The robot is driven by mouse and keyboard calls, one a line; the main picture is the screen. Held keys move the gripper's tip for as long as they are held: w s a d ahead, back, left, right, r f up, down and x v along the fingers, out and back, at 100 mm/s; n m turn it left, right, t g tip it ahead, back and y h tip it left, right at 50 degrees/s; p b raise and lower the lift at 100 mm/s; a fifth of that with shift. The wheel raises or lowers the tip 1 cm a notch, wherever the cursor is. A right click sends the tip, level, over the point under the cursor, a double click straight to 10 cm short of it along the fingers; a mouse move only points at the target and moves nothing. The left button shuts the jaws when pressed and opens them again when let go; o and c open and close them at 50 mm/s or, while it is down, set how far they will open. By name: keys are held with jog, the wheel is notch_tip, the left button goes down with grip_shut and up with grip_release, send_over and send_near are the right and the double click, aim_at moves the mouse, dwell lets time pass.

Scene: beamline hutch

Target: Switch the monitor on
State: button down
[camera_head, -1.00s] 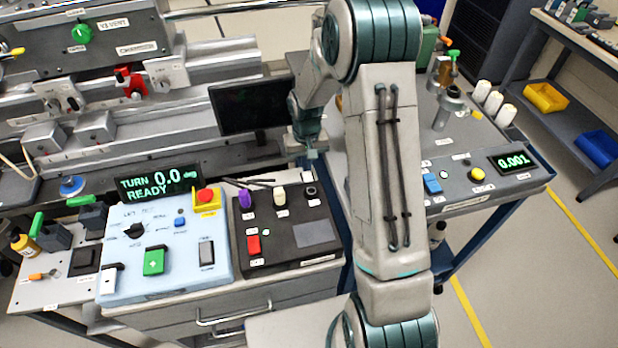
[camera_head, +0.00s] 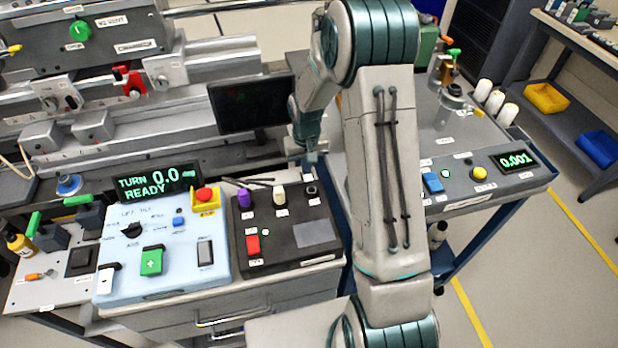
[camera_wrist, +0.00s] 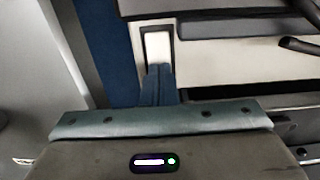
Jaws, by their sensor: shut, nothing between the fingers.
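The monitor (camera_head: 250,103) is a dark, blank screen behind the black control box, left of my arm. My gripper (camera_head: 311,163) points down at the right of the monitor, near the back right corner of the black box. In the wrist view, the gripper's blue-grey fingers (camera_wrist: 158,70) are shut together with nothing between them. Their tips are at the lower end of a white rocker-like piece (camera_wrist: 158,47) in a dark frame. I cannot tell whether they touch it. Whether this piece belongs to the monitor is unclear.
The black box (camera_head: 288,252) has purple, white and black knobs and a red switch. The light-blue panel (camera_head: 130,280) stands left of it, with a red stop button (camera_head: 205,195). A cart with a readout (camera_head: 515,160) stands right of my arm.

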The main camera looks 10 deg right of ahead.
jog(key=shift+f, duration=0.25)
jog(key=shift+r, duration=0.1)
jog(key=shift+r+p, duration=2)
jog(key=shift+r, duration=1.5)
jog(key=s+r+t, duration=0.1)
jog(key=s+r, duration=0.9)
jog(key=r, duration=0.4)
jog(key=s+r+t, duration=0.1)
jog(key=s+r, duration=0.2)
jog(key=s, duration=0.4)
jog(key=s+r+t, duration=0.1)
jog(key=s+r, duration=0.2)
jog(key=s, duration=0.5)
jog(key=shift+s, duration=0.15)
